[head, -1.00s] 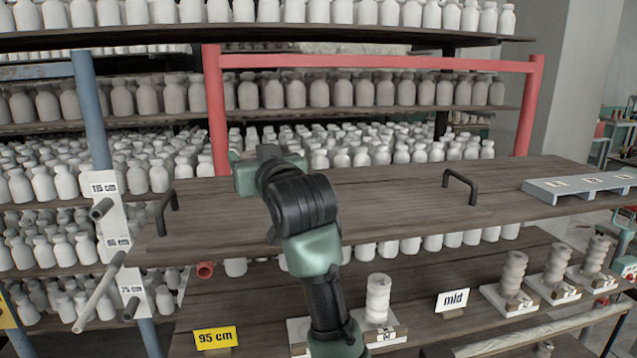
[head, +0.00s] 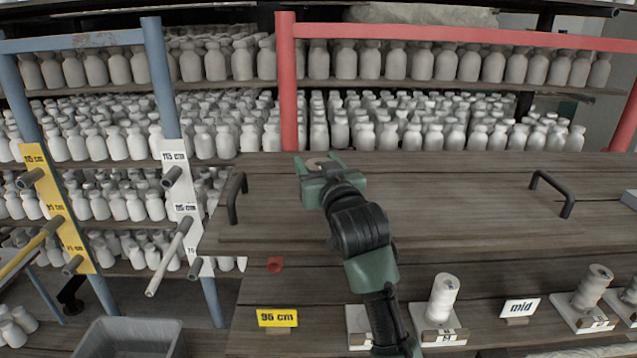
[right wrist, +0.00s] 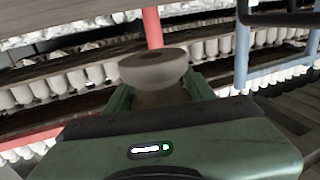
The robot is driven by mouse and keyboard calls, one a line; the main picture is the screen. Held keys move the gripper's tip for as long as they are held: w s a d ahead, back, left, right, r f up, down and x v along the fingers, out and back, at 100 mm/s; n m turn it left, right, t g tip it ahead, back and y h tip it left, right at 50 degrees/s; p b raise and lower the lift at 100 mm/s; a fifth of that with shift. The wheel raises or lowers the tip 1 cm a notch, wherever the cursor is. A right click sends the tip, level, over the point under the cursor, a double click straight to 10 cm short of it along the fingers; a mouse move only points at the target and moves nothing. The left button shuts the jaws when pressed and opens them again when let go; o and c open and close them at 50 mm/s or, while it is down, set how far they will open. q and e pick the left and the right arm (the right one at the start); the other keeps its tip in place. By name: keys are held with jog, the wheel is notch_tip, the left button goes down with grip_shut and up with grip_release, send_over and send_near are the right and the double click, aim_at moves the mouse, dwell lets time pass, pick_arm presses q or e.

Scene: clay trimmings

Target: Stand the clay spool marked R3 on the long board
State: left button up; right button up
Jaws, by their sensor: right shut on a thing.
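My right gripper (head: 319,167) is shut on a pale clay spool (right wrist: 153,70), seen up close in the right wrist view. In the head view only a bit of its round top shows between the fingers. No mark on it can be read. The gripper is over the left part of the long board (head: 440,205), a dark wooden plank with a black handle near each end. I cannot tell whether the spool touches the board. My left gripper is not in view.
Below the board, a clay spool (head: 442,296) stands on a white base, with another spool (head: 593,287) to the right. Peg posts (head: 182,210) are at left. The board's middle is clear.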

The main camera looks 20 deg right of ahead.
jog(key=f, duration=0.2)
jog(key=f+p, duration=0.1)
jog(key=f, duration=0.1)
jog(key=shift+s+f, duration=0.2)
jog(key=shift+f, duration=0.55)
jog(key=shift+f, duration=0.1)
jog(key=o, duration=1.6)
jog(key=shift+f, duration=0.1)
